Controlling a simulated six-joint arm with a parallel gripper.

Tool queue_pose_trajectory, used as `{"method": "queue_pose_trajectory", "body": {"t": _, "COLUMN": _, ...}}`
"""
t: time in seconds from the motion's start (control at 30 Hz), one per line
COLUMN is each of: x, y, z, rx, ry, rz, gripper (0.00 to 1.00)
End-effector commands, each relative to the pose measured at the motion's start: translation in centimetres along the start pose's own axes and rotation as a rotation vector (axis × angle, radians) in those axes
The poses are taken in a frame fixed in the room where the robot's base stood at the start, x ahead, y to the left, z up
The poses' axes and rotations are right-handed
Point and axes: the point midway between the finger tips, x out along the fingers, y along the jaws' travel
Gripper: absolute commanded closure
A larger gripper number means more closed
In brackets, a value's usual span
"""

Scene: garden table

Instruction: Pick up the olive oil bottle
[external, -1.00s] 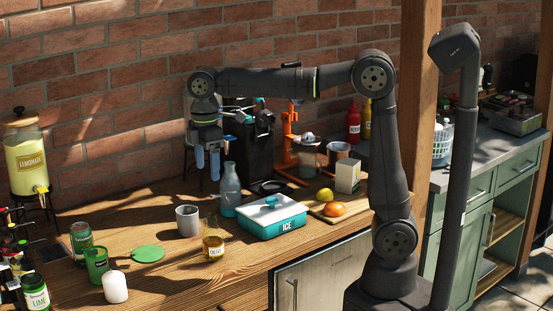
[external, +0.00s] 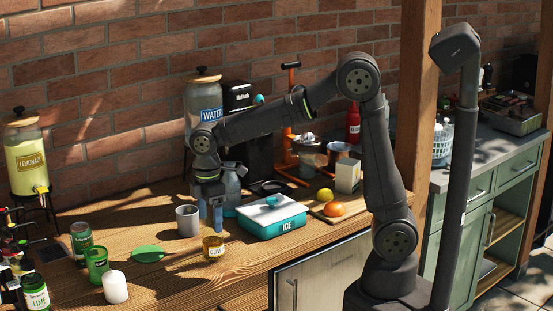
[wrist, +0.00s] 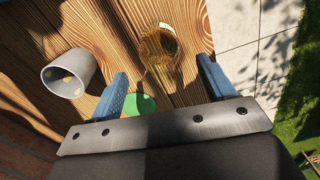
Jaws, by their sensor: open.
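The olive oil bottle (external: 213,248) is a small clear bottle of amber liquid with a pale label, upright on the wooden table near its front edge. My gripper (external: 211,217) points down above it, and its blue fingers hide the bottle's neck in the external view. In the wrist view the bottle (wrist: 158,48) shows in the gap ahead of my open gripper's fingers (wrist: 162,75). Nothing is held, and I see no finger touching the bottle.
A grey cup (external: 187,221) stands left of the gripper, with a glass carafe (external: 231,190) behind it. A teal ICE box (external: 271,219) is close on the right. A green disc (external: 148,254), green cans (external: 96,264) and a white candle (external: 115,287) are to the left.

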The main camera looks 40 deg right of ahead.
Motion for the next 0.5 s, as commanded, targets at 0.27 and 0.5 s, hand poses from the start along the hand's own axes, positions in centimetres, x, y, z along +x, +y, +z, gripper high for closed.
{"method": "queue_pose_trajectory", "body": {"t": 0.27, "x": 3.2, "y": 0.0, "z": 0.1, "rx": 0.000, "ry": -0.001, "rz": -0.001, "gripper": 0.25}}
{"method": "queue_pose_trajectory", "body": {"t": 0.5, "x": 3.3, "y": 0.0, "z": 0.1, "rx": 0.000, "ry": 0.000, "rz": 0.000, "gripper": 0.29}}
